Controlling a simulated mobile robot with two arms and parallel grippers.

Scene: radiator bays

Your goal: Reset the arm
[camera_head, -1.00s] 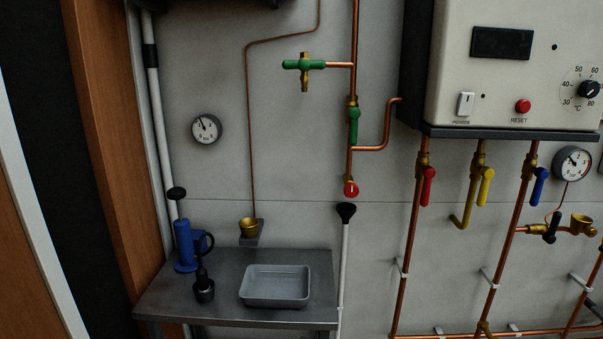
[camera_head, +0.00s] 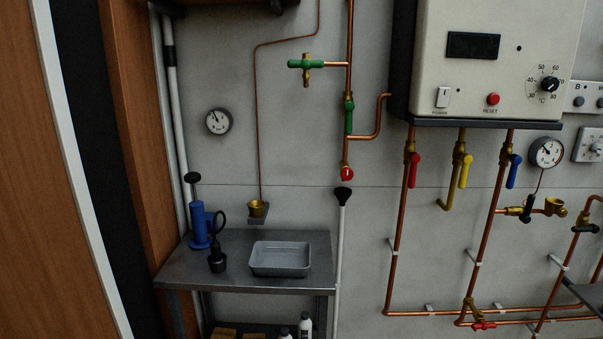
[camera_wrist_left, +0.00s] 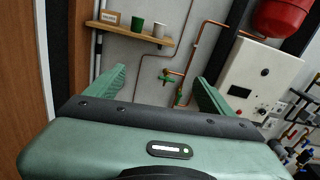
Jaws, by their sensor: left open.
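My left gripper (camera_wrist_left: 155,88) shows in the left wrist view, its two green fingers spread wide apart with nothing between them. Beyond the fingers are the wall, copper pipes and the boiler (camera_wrist_left: 257,80). No arm or gripper of mine shows in the head view. The boiler also hangs at the upper right of the head view (camera_head: 483,80). My right gripper is in neither view.
A metal bench (camera_head: 190,268) holds a grey tray (camera_head: 280,272) and a blue hand pump (camera_head: 199,228). Colored valves and copper pipes line the wall below the boiler. A wooden shelf (camera_wrist_left: 120,31) with cups and a red tank (camera_wrist_left: 285,17) appear in the wrist view.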

